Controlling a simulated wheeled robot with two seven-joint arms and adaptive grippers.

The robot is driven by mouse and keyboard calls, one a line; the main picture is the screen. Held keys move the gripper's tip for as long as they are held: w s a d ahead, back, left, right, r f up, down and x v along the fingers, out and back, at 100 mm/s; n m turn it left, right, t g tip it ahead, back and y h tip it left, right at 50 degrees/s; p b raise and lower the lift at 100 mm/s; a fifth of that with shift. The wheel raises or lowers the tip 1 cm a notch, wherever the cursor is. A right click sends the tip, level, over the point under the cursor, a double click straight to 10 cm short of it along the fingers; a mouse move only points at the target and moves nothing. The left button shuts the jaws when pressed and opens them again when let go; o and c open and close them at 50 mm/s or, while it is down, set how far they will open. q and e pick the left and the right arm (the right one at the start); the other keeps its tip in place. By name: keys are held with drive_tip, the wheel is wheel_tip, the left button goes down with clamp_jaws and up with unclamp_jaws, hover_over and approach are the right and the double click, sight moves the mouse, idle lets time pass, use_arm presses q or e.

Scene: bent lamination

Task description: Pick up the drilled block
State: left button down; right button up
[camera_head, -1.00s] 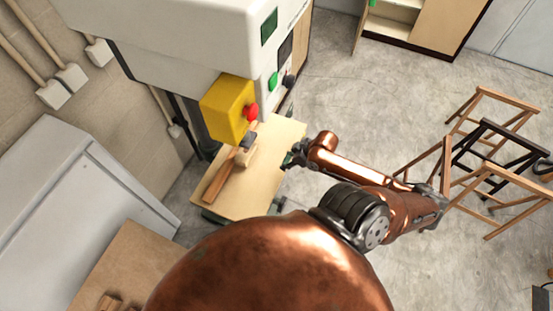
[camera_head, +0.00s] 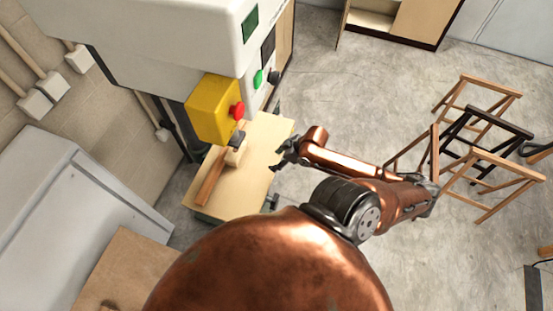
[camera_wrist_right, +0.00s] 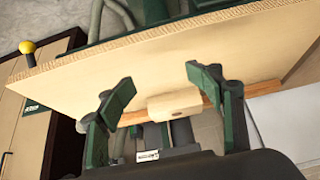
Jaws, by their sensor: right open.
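The drilled block (camera_head: 236,156) is a small pale wooden block on the drill press's light table (camera_head: 258,140), beside a reddish-brown wooden strip (camera_head: 211,180) and close by the dark tool end under the yellow box. My right gripper (camera_head: 283,153) is at the table's right edge, apart from the block. In the right wrist view the block (camera_wrist_right: 174,104) shows between the two open green-and-dark fingers (camera_wrist_right: 160,78), farther off, with the strip behind it (camera_wrist_right: 212,99). Nothing is held. My left gripper is out of view.
The yellow box (camera_head: 213,108) with a red button hangs close above the block, under the white machine head (camera_head: 160,45). A grey cabinet (camera_head: 75,205) stands at the left. Wooden trestles (camera_head: 470,140) stand at the right, with clear floor (camera_head: 340,90) between.

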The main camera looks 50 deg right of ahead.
drive_tip(key=o, duration=0.5)
